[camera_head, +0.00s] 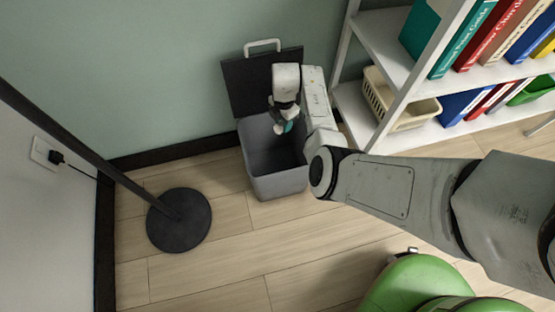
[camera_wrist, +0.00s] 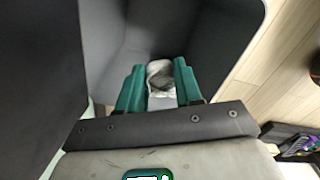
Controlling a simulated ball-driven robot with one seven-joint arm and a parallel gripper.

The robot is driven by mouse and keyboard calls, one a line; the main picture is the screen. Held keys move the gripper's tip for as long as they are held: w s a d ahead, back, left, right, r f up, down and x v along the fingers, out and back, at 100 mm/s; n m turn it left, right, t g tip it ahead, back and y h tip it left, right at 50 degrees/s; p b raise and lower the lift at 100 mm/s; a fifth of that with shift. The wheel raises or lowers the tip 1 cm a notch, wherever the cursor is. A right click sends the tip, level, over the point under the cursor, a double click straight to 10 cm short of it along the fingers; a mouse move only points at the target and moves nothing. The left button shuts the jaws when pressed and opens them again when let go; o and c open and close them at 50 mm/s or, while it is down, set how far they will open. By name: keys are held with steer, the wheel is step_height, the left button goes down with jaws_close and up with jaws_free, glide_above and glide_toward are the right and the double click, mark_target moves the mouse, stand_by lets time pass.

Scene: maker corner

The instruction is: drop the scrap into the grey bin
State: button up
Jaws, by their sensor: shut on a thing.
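The grey bin (camera_head: 268,180) stands on the floor by the green wall, its dark lid (camera_head: 245,90) tipped up and back against the wall. My gripper (camera_head: 283,127) is above the bin's opening, pointing down. In the wrist view my gripper (camera_wrist: 160,85) has its two green fingers shut on the scrap (camera_wrist: 160,76), a small whitish crumpled piece. The dark inside of the bin (camera_wrist: 215,35) lies beyond the fingertips. In the head view the scrap is too small and too covered by the gripper to make out clearly.
A white shelf (camera_head: 375,45) with books and a cream basket (camera_head: 385,105) stands right of the bin. A round black stand base (camera_head: 180,220) with a slanted pole is at left. A green rounded object (camera_head: 415,285) is at the front. Wooden floor between is clear.

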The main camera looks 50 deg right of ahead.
step_height(320, 180, down, 6)
steer(key=b, duration=0.6)
steer(key=shift+b, duration=0.3)
steer(key=shift+r, duration=0.1)
steer(key=o, duration=1.1)
steer(key=shift+c, duration=0.2)
steer(key=shift+r, duration=0.1)
step_height(320, 180, up, 11)
steer(key=p, duration=0.5)
steer(key=shift+f+p, duration=0.2)
steer(key=shift+p, duration=0.15)
